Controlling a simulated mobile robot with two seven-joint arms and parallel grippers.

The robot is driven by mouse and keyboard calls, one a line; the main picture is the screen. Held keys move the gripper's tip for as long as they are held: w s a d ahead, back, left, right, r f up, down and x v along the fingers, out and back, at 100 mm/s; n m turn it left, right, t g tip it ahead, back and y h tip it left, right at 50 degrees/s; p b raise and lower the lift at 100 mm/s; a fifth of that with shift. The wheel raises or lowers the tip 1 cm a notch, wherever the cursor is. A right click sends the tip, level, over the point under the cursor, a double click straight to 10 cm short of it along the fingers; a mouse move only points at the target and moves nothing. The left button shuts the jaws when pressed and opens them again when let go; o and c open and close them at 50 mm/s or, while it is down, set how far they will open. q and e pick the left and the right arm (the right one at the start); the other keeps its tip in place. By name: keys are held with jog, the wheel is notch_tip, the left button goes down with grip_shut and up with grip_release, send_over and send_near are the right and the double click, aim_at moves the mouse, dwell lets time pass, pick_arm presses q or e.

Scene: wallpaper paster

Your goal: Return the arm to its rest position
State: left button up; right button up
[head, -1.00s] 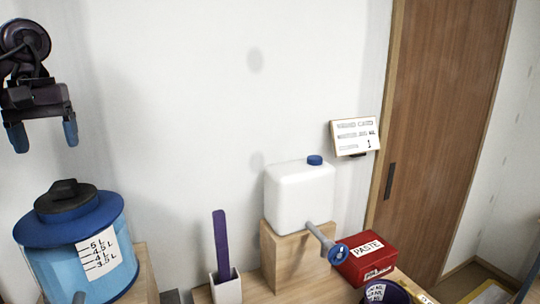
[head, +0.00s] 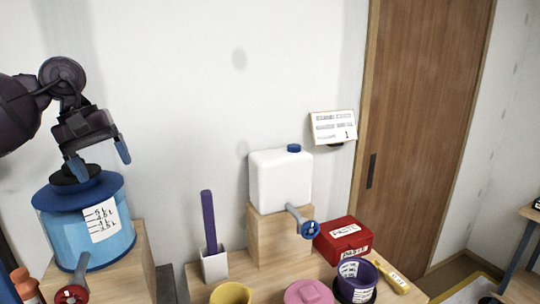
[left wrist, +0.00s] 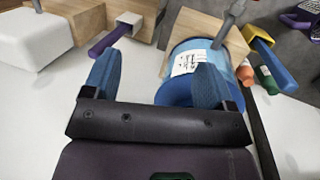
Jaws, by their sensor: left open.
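My left gripper (head: 101,160) is open and empty, with two blue fingers. In the head view it hangs at the left, in front of the white wall and just over the black knob (head: 76,173) of the blue-lidded container. It cannot be told from the picture whether a finger touches the knob. In the left wrist view the open fingers of the left gripper (left wrist: 155,85) have nothing between them. The container's light blue body (head: 110,245) bears a white scale label. My right gripper is not in view.
A white canister (head: 280,182) stands on a wooden block with a blue-handled tap. A purple stick (head: 208,220) stands in a white holder. A red paste box (head: 343,240), purple pot (head: 355,280), pink lid (head: 308,292) and yellow bowl (head: 231,293) are on the table.

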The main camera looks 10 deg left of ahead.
pick_arm(q)
jog(key=s+d+f+n+t+h, duration=0.1)
jog(key=d+f+n+t+h, duration=0.3)
jog(key=d+n+h, duration=0.55)
jog(key=s+d+f+n+t+h, duration=0.1)
jog(key=d+f+n+h, duration=0.45)
jog(key=d, duration=0.65)
jog(key=s+a+f+m+t+y, duration=0.2)
jog(key=a+f+m+t+y, duration=0.3)
jog(key=m, duration=0.7)
jog(key=s+a+f+m+t+y, duration=0.2)
jog(key=f+m+y, duration=0.4)
jog(key=m, duration=0.5)
jog(key=s+a+f+m+t+y, duration=0.1)
jog(key=a+f+m+t+y, duration=0.3)
jog(key=m+y, duration=0.55)
jog(key=s+f+n+g+h, duration=0.1)
jog(key=s+f+n+g, duration=0.55)
jog(key=s, duration=0.45)
jog(key=s+f+n+g+h, duration=0.1)
jog(key=s+f+n+g, duration=0.6)
jog(key=s, duration=0.5)
jog(key=w+f+m+t, duration=0.3)
jog(key=w+f+t, duration=0.4)
jog(key=f, duration=0.3)
jog(key=shift+w+a+f+t, duration=0.25)
jog(key=shift+a+f+t, duration=0.15)
jog(key=shift+t, duration=0.45)
